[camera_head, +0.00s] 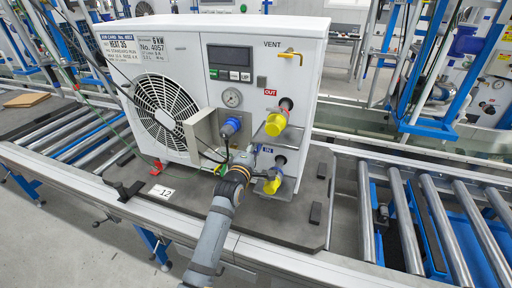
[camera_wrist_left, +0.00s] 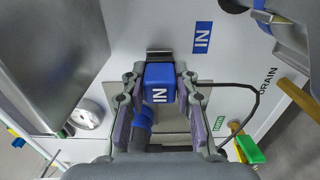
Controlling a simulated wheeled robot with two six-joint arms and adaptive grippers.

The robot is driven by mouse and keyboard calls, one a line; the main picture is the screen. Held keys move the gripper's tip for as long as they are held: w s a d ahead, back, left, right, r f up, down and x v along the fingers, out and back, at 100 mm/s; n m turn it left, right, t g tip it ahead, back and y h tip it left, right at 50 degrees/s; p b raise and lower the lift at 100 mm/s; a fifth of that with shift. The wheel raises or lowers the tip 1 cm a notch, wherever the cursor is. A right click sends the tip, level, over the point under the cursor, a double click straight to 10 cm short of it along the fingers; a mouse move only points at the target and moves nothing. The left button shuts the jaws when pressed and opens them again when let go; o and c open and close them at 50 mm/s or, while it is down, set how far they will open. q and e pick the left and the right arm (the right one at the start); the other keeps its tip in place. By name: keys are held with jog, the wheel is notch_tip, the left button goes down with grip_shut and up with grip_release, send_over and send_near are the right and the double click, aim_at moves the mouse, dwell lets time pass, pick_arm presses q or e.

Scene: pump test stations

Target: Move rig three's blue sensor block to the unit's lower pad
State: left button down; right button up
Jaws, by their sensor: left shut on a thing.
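My right gripper is not in view.
A blue fitting (camera_head: 229,127) with a cable is at the grey bracket (camera_head: 203,130). Yellow caps (camera_head: 276,123) and (camera_head: 272,184) stick out on the right. Rollers (camera_head: 440,225) lie right.

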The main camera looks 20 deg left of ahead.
pick_arm(q)
jog(key=shift+p, duration=0.35)
dwell(0.9)
jog(key=shift+p, duration=0.4)
dwell(0.5)
jog(key=shift+p, duration=0.4)
jog(key=shift+w, duration=0.5)
jog(key=c, duration=0.9)
grip_release()
jog(key=shift+c, duration=0.2)
